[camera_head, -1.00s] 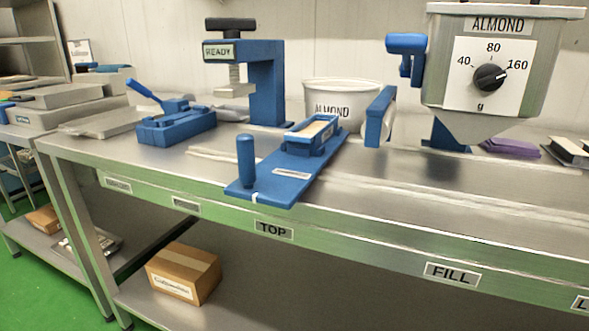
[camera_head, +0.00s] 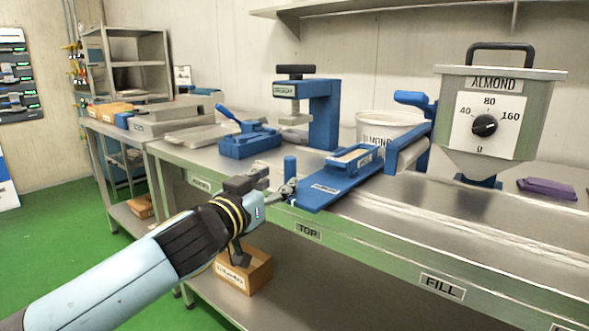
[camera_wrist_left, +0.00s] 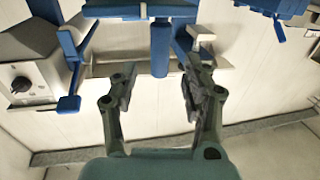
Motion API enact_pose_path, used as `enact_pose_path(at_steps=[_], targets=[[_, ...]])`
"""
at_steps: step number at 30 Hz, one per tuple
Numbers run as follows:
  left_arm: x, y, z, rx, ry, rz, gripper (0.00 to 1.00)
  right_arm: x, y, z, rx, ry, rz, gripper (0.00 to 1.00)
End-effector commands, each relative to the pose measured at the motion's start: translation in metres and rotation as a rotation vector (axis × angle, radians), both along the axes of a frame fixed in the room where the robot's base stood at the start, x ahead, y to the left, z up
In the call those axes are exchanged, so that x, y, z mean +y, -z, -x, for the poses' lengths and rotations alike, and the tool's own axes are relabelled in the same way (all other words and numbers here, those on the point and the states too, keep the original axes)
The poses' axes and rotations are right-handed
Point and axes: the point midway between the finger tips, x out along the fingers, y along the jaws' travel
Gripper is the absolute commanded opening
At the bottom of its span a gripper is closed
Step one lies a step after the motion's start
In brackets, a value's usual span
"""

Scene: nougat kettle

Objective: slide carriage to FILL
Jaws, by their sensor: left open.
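The blue carriage (camera_head: 322,190) lies on the rail of the metal bench, above the TOP label (camera_head: 308,231) on the front edge. It bears a small mould tray (camera_head: 352,158) and has an upright blue handle post (camera_head: 290,166) at its near left end. The FILL label (camera_head: 442,287) is farther right along the edge. My left gripper (camera_head: 282,190) is open beside the handle post, at the bench's front edge. In the left wrist view the post (camera_wrist_left: 160,48) stands in line with the gap between the open fingers (camera_wrist_left: 160,78). My right gripper is out of view.
The almond hopper (camera_head: 490,120) with its dial stands to the right, with a blue lever beside it. A blue press (camera_head: 322,112) stands behind the carriage. An ALMOND tub (camera_head: 385,128) is at the back. The bench front right of the carriage is clear.

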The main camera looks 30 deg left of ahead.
Motion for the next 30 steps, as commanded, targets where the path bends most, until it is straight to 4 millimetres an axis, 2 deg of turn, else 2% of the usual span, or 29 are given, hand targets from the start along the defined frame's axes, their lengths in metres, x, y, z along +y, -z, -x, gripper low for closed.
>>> enact_pose_path(at_steps=[3, 9, 13, 21, 30], targets=[[0.003, -0.004, -0.025, -0.002, -0.001, 0.003, 0.48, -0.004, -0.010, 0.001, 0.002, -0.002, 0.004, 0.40], [0.006, -0.002, -0.054, -0.001, 0.000, 0.002, 0.48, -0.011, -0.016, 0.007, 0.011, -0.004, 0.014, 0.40], [0.007, -0.001, -0.062, 0.001, 0.001, 0.002, 0.48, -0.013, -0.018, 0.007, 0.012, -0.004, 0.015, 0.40], [0.007, 0.001, -0.063, 0.001, 0.001, 0.001, 0.48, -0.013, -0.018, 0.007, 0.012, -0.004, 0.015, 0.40], [0.007, 0.000, -0.063, 0.001, 0.001, 0.001, 0.10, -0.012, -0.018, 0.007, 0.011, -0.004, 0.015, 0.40]])
